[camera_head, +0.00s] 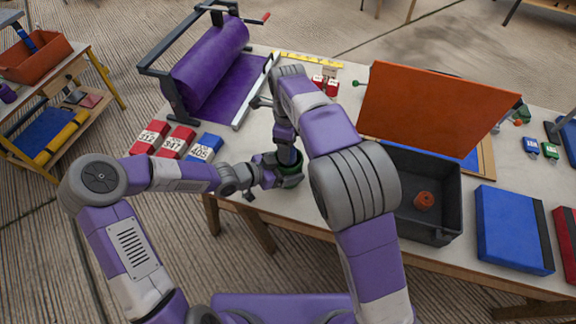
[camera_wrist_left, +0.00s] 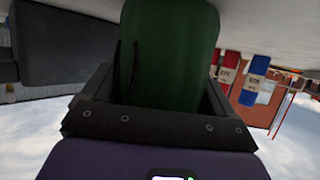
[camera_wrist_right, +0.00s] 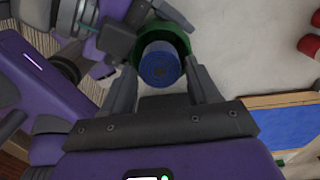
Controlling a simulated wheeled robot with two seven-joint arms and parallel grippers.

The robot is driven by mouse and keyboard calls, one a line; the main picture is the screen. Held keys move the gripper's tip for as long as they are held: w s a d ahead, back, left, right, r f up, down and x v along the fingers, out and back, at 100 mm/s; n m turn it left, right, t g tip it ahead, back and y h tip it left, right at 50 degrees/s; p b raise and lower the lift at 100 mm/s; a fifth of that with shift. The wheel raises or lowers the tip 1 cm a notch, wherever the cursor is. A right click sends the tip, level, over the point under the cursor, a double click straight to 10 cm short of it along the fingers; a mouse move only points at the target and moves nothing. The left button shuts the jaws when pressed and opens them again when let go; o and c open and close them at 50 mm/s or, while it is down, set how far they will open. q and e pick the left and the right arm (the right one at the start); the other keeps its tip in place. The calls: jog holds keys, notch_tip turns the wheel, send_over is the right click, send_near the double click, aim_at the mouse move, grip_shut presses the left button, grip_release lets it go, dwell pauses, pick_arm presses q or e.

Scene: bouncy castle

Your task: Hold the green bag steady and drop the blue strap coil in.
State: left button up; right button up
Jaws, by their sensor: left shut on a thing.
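The green bag (camera_head: 291,177) stands near the table's front edge, mostly hidden by my arms in the head view. My left gripper (camera_head: 274,172) is shut on its side; the bag fills the space between the fingers in the left wrist view (camera_wrist_left: 165,55). The blue strap coil (camera_wrist_right: 160,66) shows within the round mouth of the green bag (camera_wrist_right: 181,40) in the right wrist view. My right gripper (camera_wrist_right: 163,75) is above the bag with its fingers apart on either side of the coil, with gaps visible. How deep the coil sits is unclear.
Red and blue numbered packs (camera_head: 173,142) lie left of the bag. A purple roll (camera_head: 212,62) on a stand is behind them. A dark bin (camera_head: 448,198) holding an orange coil (camera_head: 424,201) stands right, beside an upright orange panel (camera_head: 434,108). A blue binder (camera_head: 512,230) lies farther right.

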jog(key=o, duration=0.3)
jog(key=shift+r, duration=0.1)
notch_tip(320, 180, up, 12)
dwell(0.5)
pick_arm(q)
jog(key=o, duration=1)
jog(key=shift+o, duration=0.2)
jog(key=shift+a, duration=0.1)
